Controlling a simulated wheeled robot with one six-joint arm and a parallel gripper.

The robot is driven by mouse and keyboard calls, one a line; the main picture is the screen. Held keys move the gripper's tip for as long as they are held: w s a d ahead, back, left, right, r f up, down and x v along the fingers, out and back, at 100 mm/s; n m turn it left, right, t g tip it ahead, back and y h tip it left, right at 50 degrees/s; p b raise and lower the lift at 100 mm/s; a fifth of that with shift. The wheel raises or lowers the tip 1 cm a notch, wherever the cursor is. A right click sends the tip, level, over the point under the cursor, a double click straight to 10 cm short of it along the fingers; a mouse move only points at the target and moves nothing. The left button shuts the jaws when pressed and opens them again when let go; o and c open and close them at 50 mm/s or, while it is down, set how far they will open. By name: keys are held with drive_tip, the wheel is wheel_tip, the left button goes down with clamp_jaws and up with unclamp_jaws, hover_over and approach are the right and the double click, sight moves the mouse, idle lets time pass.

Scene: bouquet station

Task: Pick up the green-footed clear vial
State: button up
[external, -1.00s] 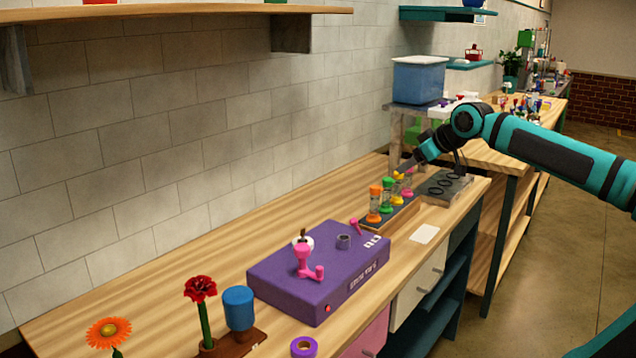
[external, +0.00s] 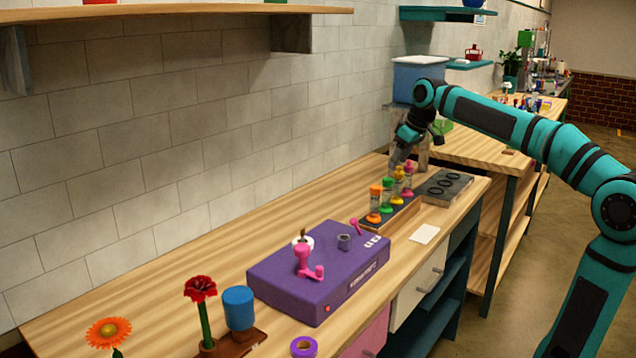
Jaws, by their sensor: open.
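Several small clear vials with coloured ends stand upright in a dark-topped wooden rack (external: 396,217) on the workbench. The vial with green parts (external: 387,195) stands second from the near end, between an orange-ended vial (external: 375,204) and a yellow-ended one (external: 398,186). Its foot looks green, but it is too small to be sure. A vial with a pink foot (external: 408,181) stands behind. My gripper (external: 393,164) is open and points down, just above and behind the vials, apart from the green one as far as I can tell. Its fingertips are small and partly unclear.
A grey block with round holes (external: 446,188) lies right of the rack. A purple box (external: 318,274) with pink fittings stands in front. A blue bin (external: 418,77) stands on a raised support behind my gripper. Bare bench (external: 215,232) lies along the wall.

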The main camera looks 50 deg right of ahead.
sight(389, 179)
drive_tip(key=x, duration=0.7)
drive_tip(key=shift+f, duration=0.15)
drive_tip(key=shift+s+x, duration=0.1)
drive_tip(key=shift+x, duration=1.3)
drive_tip(key=shift+s+x, duration=0.15)
drive_tip(key=shift+x, duration=1.2)
drive_tip(key=shift+f, duration=0.1)
drive_tip(key=shift+c, duration=0.2)
clamp_jaws()
